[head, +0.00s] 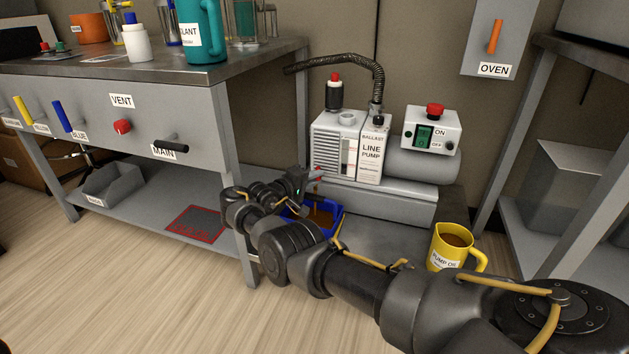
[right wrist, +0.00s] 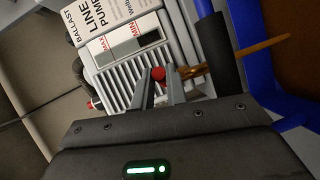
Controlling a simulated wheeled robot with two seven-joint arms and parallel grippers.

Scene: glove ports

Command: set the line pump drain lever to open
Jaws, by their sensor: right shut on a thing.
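The line pump (head: 372,160) is a white, ribbed unit on a grey base against the back wall. It also shows, turned on its side, in the right wrist view (right wrist: 125,42), with its sight gauge. A small red lever end (right wrist: 158,73) sits low on the pump's ribbed front. My right gripper (right wrist: 159,79) is shut on this red end, with one finger on each side. In the head view my right gripper (head: 312,176) is at the pump's lower left corner. The lever's full length and setting are hidden. My left gripper is not in view.
A blue tray (head: 334,222) with brown liquid lies below the pump front. An amber streak (right wrist: 250,52) runs beside the gripper toward the tray. A yellow pump oil jug (head: 450,246) stands right of my arm. The bench (head: 200,98) with handles is at left.

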